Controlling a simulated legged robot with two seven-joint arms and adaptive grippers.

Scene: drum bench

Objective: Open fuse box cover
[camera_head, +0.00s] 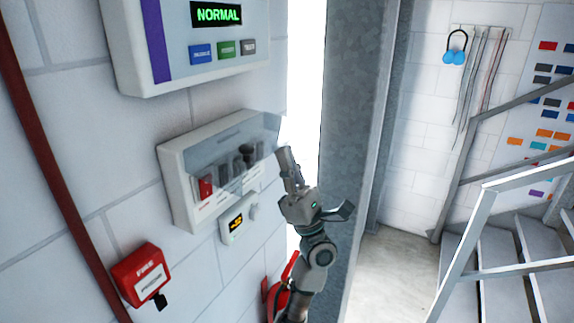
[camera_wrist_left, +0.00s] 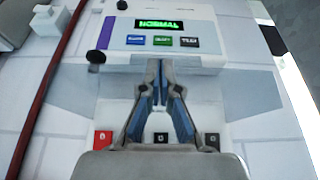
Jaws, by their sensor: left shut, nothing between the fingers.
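The fuse box (camera_head: 178,191) is a pale box on the white wall, with a red switch (camera_head: 206,187) and several dark ones inside. Its clear cover (camera_head: 205,152) appears tilted outward from the box, with its lower edge away from the switches. It also shows in the left wrist view as a grey see-through panel (camera_wrist_left: 252,92) above the switch row. My left gripper (camera_head: 284,152) is at the right side of the cover in the head view, fingers pointing up. Its fingertips (camera_wrist_left: 157,66) are together and empty. Whether they touch the cover is unclear. My right gripper is out of view.
A panel reading NORMAL (camera_head: 216,14) hangs above the fuse box. A small display unit (camera_head: 234,224) is just below it. A red fire call box (camera_head: 141,275) and red pipe (camera_head: 45,150) are at left. A grey column (camera_head: 352,130) and stairs (camera_head: 500,280) stand right.

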